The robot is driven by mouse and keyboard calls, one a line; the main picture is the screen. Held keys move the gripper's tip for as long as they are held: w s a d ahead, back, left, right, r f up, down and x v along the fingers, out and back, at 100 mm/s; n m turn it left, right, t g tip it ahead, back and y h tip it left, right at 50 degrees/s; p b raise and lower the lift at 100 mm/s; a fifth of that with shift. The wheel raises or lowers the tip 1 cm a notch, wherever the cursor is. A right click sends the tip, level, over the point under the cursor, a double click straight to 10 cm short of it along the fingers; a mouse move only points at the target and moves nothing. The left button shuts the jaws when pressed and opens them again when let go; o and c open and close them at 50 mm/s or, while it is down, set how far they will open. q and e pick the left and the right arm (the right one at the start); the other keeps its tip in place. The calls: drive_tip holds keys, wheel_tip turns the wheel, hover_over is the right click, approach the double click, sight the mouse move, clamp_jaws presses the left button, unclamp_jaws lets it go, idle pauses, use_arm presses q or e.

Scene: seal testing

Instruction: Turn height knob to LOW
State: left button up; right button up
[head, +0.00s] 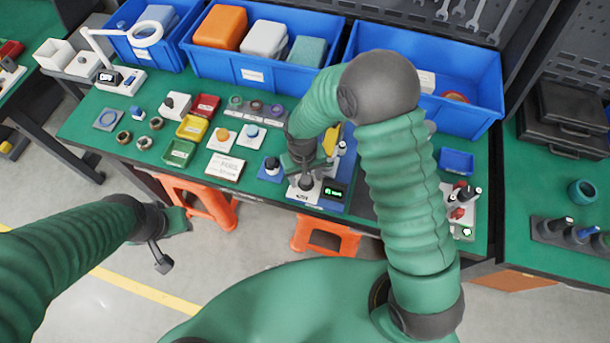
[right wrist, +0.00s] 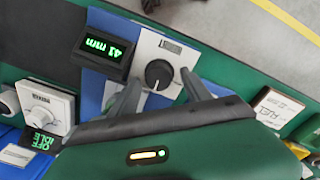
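The height knob (right wrist: 158,74) is a round black dial with a white pointer line, on a white panel (right wrist: 150,48) on a blue station. Beside it a dark display (right wrist: 103,47) reads 41 mm in green; it also shows in the head view (head: 334,191). My right gripper (right wrist: 161,78) is open, with one finger on each side of the knob; contact cannot be told. In the head view my right gripper (head: 305,178) reaches down over the station and partly hides the knob. My left gripper (head: 161,258) hangs off the table's front edge, its finger opening unclear.
A second white unit with a knob (right wrist: 44,103) and a green-lit OFF IDLE display (right wrist: 38,140) sit nearby. Blue bins (head: 262,75) line the table's back. Coloured trays (head: 180,152) and small parts stand left of the station. Orange stools (head: 325,236) are under the table.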

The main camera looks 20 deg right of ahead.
wheel_tip(320, 180, up, 17)
drive_tip(key=shift+a+f, duration=0.15)
drive_tip(key=shift+a, duration=0.2)
